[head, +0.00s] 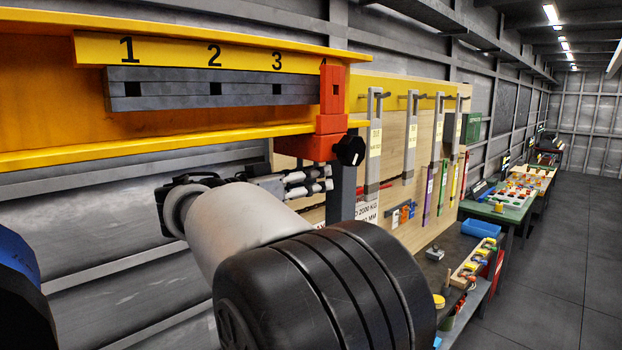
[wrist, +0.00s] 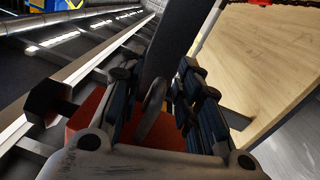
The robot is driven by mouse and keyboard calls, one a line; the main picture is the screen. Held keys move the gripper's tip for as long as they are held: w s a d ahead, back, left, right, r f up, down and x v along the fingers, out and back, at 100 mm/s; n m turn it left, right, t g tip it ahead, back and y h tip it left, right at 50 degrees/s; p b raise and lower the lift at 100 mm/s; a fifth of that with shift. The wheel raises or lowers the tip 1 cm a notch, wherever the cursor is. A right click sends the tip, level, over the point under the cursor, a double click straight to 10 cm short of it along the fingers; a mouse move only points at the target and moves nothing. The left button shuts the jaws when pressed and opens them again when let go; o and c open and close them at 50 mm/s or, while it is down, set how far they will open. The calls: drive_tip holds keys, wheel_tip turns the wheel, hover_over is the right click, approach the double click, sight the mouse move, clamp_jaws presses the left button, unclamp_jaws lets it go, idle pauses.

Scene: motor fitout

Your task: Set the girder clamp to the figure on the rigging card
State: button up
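The red girder clamp (head: 332,90) sits at the right end of the grey notched bar (head: 200,90), past the figure 3. It covers the place to the right of 3. A black knob (head: 349,150) sticks out at its lower right, and a dark grey bar (head: 341,190) hangs below it. My gripper (head: 330,180) is just left of the hanging bar, fingers apart. In the wrist view the bar (wrist: 170,45) shows between the fingers (wrist: 160,80); contact is unclear. The clamp (wrist: 85,112) and knob (wrist: 45,100) are at left. A white card (head: 367,213) is partly hidden, its figure unreadable.
The yellow girder (head: 50,100) runs above my arm. A wooden tool board (head: 400,150) with hanging grey bars stands close behind on the right. Benches with trays (head: 480,228) and tools line the wall. The floor (head: 570,230) at right is clear.

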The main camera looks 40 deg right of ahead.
clamp_jaws()
drive_tip(key=shift+s, duration=0.1)
idle(0.5)
